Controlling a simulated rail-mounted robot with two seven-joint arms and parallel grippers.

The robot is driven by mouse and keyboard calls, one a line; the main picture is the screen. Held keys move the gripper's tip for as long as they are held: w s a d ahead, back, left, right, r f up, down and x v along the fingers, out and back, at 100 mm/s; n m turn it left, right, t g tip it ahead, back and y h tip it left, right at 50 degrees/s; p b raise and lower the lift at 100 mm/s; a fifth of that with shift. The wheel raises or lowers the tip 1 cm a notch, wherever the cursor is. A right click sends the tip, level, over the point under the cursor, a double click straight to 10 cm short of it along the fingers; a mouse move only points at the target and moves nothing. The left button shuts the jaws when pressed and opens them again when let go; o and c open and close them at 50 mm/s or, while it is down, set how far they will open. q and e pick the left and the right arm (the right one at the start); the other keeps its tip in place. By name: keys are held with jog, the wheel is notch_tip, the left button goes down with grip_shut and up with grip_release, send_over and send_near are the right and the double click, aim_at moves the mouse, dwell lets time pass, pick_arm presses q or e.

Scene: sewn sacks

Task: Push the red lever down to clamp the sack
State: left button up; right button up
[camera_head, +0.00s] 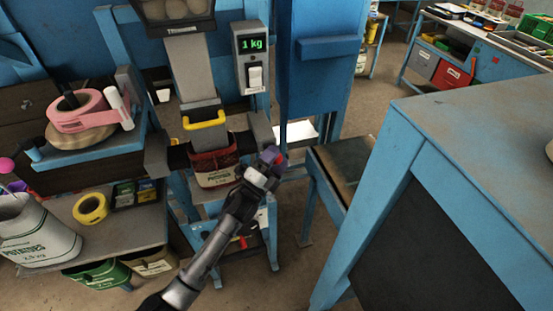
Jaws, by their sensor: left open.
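A red and white potato sack (214,168) hangs upright under the grey filling chute (193,70). A yellow handle (205,119) sits across the chute above the sack. My left gripper (271,156) is open, just right of the sack and beside the grey block at the chute's right side. It looks empty, and I cannot tell whether it touches the machine. I cannot clearly make out a red lever; a small purplish-red patch shows at the gripper's fingers, and the gripper hides what is behind it. My right gripper is not in view.
A scale display (251,45) reading 1 kg, with a white switch below, is right of the chute. A blue cabinet (318,70) stands behind my gripper. A blue-framed table (480,130) fills the right. Tape rolls and a white potato sack (38,232) are left.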

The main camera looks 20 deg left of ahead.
pick_arm(q)
jog(key=v, duration=1.3)
jog(key=shift+s+f, duration=0.2)
jog(key=shift+s, duration=0.2)
